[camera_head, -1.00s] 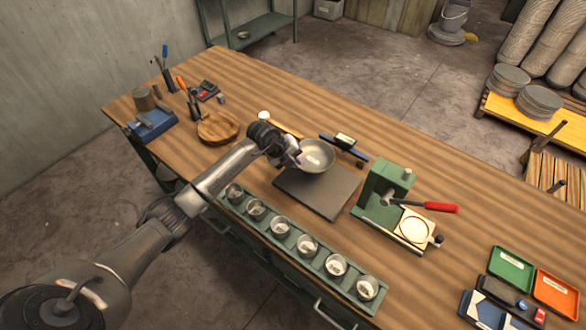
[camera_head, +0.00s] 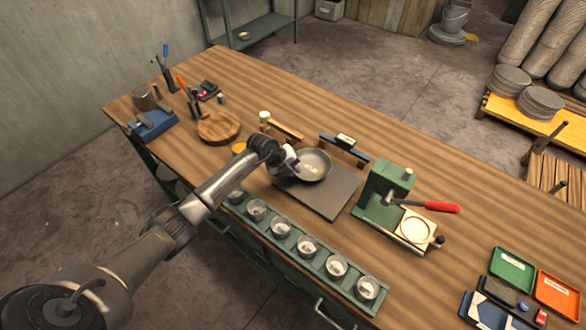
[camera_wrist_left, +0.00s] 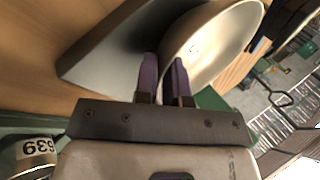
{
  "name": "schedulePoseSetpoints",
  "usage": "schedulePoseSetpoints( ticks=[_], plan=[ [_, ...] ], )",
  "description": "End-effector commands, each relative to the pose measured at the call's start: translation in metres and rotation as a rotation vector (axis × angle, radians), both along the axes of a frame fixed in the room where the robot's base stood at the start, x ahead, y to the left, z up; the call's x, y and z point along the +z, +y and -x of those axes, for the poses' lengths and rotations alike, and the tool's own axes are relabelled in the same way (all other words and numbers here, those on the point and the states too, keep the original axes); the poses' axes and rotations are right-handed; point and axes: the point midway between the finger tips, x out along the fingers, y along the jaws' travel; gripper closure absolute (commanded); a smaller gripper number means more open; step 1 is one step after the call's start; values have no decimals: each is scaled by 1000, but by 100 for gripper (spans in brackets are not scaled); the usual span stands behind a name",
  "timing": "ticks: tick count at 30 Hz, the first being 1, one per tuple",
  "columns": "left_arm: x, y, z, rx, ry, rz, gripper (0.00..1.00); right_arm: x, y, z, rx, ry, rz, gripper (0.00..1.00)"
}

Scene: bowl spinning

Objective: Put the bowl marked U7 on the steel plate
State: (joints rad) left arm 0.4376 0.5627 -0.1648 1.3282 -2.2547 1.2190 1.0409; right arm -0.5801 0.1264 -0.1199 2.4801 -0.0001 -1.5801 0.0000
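A pale grey bowl (camera_head: 316,163) with a light mark inside, too small to read, is at the far-left part of the dark steel plate (camera_head: 325,200). My left gripper (camera_head: 292,165) is at the bowl's left side. In the left wrist view the two purple fingers (camera_wrist_left: 166,82) are close together with the edge of the bowl (camera_wrist_left: 205,45) between them. The plate (camera_wrist_left: 105,55) lies beyond the fingers there. I cannot tell whether the bowl's underside touches the plate. My right gripper is not in view.
A green rack (camera_head: 271,245) with several small cups runs along the near edge. A green press (camera_head: 383,190) with a red handle stands right of the plate. A blue-topped stand (camera_head: 345,145) is just behind the bowl. A round wooden board (camera_head: 218,127) lies to the left.

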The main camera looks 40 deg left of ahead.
Motion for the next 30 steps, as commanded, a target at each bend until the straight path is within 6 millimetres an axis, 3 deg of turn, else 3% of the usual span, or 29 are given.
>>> schedulePoseSetpoints(
  ticks=[6,16,30],
  plan=[
    [0,0,0,0,0,0,70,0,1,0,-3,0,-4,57],
    [6,2,2,0,-2,-1,70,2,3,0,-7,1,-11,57],
    [73,25,40,0,-2,-3,70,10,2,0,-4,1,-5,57]
  ],
)
